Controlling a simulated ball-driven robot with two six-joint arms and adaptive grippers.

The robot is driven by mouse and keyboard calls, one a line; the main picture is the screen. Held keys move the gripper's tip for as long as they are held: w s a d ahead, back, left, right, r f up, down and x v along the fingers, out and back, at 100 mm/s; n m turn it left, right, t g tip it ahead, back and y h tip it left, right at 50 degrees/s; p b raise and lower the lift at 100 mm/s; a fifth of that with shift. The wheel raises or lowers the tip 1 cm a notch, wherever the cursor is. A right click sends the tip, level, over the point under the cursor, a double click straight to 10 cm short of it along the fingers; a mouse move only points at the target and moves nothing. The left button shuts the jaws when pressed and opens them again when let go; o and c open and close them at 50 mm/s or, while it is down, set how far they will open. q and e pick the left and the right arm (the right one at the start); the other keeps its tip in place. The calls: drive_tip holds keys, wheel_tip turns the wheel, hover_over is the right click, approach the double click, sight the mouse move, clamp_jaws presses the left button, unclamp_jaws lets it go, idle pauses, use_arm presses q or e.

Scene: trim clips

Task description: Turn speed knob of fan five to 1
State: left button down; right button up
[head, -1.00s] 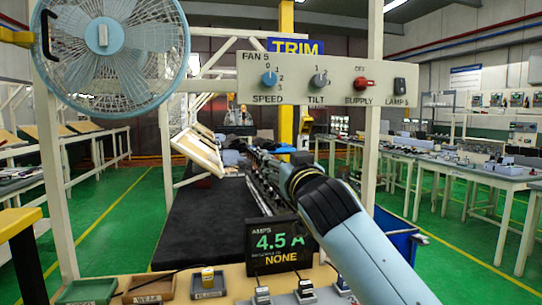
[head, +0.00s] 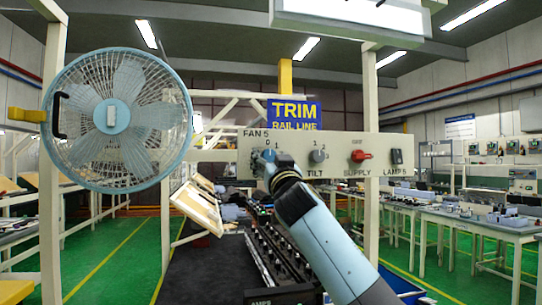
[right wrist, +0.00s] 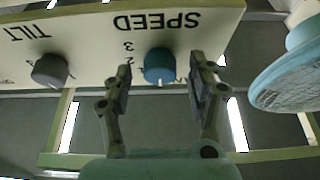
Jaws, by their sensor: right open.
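The blue speed knob (head: 268,155) sits at the left of the fan five panel (head: 336,143). In the right wrist view the panel is upside down, and the speed knob (right wrist: 159,65) shows its white mark toward the top of the panel, around 0. My right gripper (head: 279,160) is in front of the knob in the head view and hides part of it and its scale. In the right wrist view my right gripper (right wrist: 161,76) is open, its fingers on either side of the knob's line; contact cannot be told. My left gripper is not in view.
The grey tilt knob (head: 318,156) is right of the speed knob, then the red supply switch (head: 361,156) and the dark lamp switch (head: 397,157). The caged fan (head: 118,120) hangs close on the left. A light fixture (head: 355,15) is overhead.

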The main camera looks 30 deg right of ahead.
drive_tip(key=shift+w, duration=0.1)
drive_tip(key=c, duration=1.1)
drive_tip(key=m+h+b, duration=0.1)
drive_tip(key=m+b, duration=0.2)
drive_tip(key=b, duration=0.2)
drive_tip(key=m+g+h+b, duration=0.1)
drive_tip(key=m+b, duration=0.2)
drive_tip(key=b, duration=0.2)
drive_tip(key=m+g+h+b, duration=0.1)
drive_tip(key=m+h+b, duration=0.1)
drive_tip(key=b, duration=0.4)
drive_tip(key=shift+a+f+m, duration=0.2)
drive_tip(key=shift+m, duration=0.5)
drive_tip(key=shift+c, duration=0.2)
drive_tip(key=shift+r+m+g+h+b, duration=0.25)
drive_tip(key=shift+m+g+h+b, duration=0.2)
drive_tip(key=shift+m+b, duration=0.5)
drive_tip(key=o, duration=1.1)
drive_tip(key=shift+o, duration=0.2)
